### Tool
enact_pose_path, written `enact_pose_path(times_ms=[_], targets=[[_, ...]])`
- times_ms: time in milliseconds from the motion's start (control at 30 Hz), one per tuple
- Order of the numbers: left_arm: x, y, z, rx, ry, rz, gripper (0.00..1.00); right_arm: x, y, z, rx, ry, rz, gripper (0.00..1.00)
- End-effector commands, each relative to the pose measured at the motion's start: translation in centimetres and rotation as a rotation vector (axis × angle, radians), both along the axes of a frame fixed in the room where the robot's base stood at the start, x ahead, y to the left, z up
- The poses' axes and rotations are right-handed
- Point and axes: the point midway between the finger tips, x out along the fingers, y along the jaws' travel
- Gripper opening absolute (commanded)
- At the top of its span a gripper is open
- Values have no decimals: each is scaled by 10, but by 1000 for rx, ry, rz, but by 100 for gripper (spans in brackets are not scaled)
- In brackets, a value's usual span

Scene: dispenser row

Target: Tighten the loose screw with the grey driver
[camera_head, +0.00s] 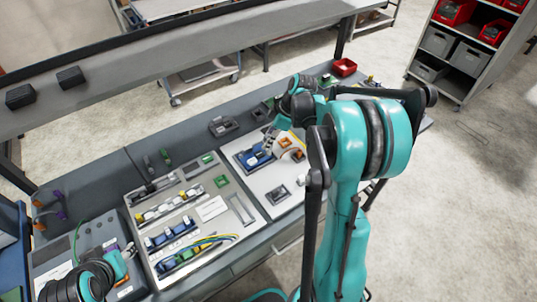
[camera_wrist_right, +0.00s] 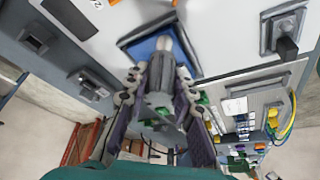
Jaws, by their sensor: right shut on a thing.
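My right gripper (camera_wrist_right: 158,92) is shut on the grey driver (camera_wrist_right: 160,72), which stands between its fingers in the right wrist view. The driver's pale tip end points at a blue block in a dark frame (camera_wrist_right: 142,44). I cannot tell whether the tip touches it. In the head view the blue block (camera_head: 256,158) sits on a white panel, with my right gripper (camera_head: 271,138) close over it, partly hidden by its arm. The loose screw cannot be made out. My left arm shows at the lower left of the head view; its fingertips are not clear.
A board (camera_head: 212,208) with rows of blue, yellow and green parts and loose wires lies left of the white panel (camera_head: 296,205). A red bin (camera_head: 344,67) stands at the bench's far end. A raised rail (camera_head: 150,75) runs along the back.

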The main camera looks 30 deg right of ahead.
Motion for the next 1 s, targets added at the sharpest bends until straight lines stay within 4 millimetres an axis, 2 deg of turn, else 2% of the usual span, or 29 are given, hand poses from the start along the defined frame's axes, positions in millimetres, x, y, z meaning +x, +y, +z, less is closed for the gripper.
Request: enact_pose_path(times_ms=[200, 467, 800, 1000], targets=[[0, 0, -2, 0, 0, 0, 40, 0, 1, 0, -3, -3, -335, 0], [0, 0, -2, 0, 0, 0, 40, 0, 1, 0, -3, -1, -500, 0], [0, 0, -3, 0, 0, 0, 40, 1, 1, -1, -3, -1, -946, 0], [0, 0, -3, 0, 0, 0, 40, 1, 0, -1, -2, -1, -1049, 0]])
